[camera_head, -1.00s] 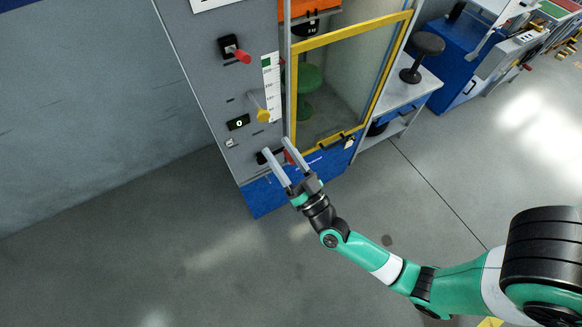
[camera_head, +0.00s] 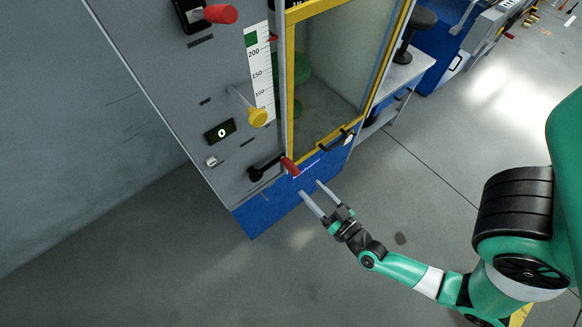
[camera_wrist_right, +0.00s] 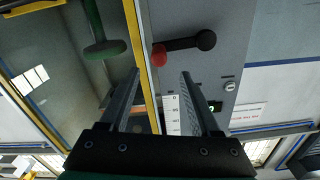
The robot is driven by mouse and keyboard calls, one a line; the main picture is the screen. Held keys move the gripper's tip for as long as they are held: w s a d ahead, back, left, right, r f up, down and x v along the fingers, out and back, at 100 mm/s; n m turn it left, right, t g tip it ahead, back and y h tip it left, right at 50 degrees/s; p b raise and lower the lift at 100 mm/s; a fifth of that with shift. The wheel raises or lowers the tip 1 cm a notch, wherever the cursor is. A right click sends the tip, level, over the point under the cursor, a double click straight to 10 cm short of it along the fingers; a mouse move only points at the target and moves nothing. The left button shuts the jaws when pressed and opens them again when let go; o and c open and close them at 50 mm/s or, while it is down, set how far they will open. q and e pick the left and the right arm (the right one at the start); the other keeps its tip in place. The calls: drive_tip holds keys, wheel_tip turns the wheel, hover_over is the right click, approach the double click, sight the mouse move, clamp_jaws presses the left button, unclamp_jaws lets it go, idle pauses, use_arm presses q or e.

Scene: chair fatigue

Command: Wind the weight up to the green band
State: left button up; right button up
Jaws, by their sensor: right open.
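The machine's grey front carries a white scale (camera_head: 262,80) with a green band (camera_head: 251,38) at its top. Below it, near the cabinet's lower edge, is a black crank (camera_head: 262,170) with a red grip (camera_head: 290,166). My right gripper (camera_head: 311,188) is open and empty, just below and to the right of the red grip, apart from it in the head view. In the right wrist view the red grip (camera_wrist_right: 158,55) and black crank arm (camera_wrist_right: 186,42) show beyond the fingertips. I cannot make out the weight. My left gripper is not in view.
A yellow knob (camera_head: 258,117) on a rod sticks out beside the scale. A display (camera_head: 220,132) reads 0. A red-handled lever (camera_head: 220,14) is above. A yellow-framed door (camera_head: 291,95) covers the chamber with a green stool (camera_head: 302,70). The floor left is clear.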

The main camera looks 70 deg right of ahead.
sight(298, 175)
drive_tip(key=b+x, duration=0.2)
drive_tip(key=x, duration=0.8)
drive_tip(key=shift+d, duration=0.2)
clamp_jaws()
idle(0.9)
